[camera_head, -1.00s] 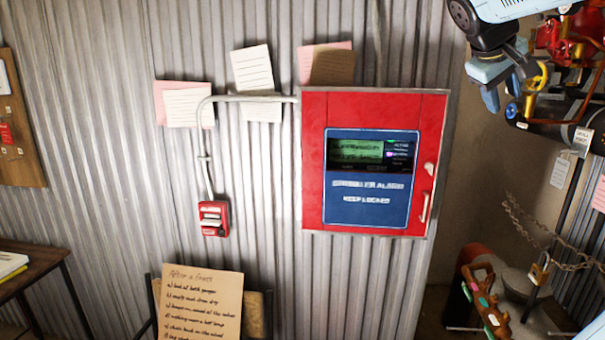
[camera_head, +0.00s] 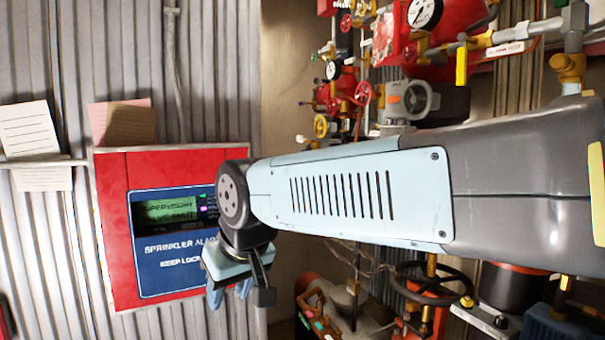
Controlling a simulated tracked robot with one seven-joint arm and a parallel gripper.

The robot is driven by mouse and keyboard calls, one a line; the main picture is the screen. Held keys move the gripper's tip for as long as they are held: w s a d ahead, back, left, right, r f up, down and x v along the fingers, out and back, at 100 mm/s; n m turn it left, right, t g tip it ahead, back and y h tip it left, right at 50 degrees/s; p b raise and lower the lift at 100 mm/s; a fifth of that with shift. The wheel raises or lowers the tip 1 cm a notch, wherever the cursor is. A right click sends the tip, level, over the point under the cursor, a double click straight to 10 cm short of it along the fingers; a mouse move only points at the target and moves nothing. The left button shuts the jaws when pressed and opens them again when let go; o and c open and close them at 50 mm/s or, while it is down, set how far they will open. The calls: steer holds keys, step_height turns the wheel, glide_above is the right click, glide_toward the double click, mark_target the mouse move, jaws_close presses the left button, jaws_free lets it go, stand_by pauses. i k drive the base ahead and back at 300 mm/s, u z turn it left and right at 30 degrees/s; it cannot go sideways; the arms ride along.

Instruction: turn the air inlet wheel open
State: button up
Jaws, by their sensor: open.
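Several hand wheels show on the pipework in the head view: a grey wheel (camera_head: 434,101), a small red wheel (camera_head: 363,92), a small yellow wheel (camera_head: 320,125) and a large dark wheel (camera_head: 400,287) lower down. I cannot tell which one is the air inlet wheel; no label on them is readable. My gripper (camera_head: 230,291) is open and empty, pointing down in front of the lower right part of the red alarm panel. It is well left of the wheels and apart from them. My arm crosses the picture and hides part of the pipework.
The red sprinkler alarm panel (camera_head: 117,230) is on the corrugated wall at left, partly behind my gripper. Pressure gauges (camera_head: 424,12) and red valve bodies crowd the upper right. A grey drum (camera_head: 360,325) stands at the bottom. Paper notes (camera_head: 27,128) hang at far left.

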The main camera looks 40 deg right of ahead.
mark_target(345, 24)
steer(key=u, duration=2)
steer(key=i, duration=0.1)
steer(key=z, duration=3.85)
steer(key=k, duration=0.75)
steer(key=z, duration=0.2)
steer(key=i, duration=0.8)
steer(key=u, duration=0.1)
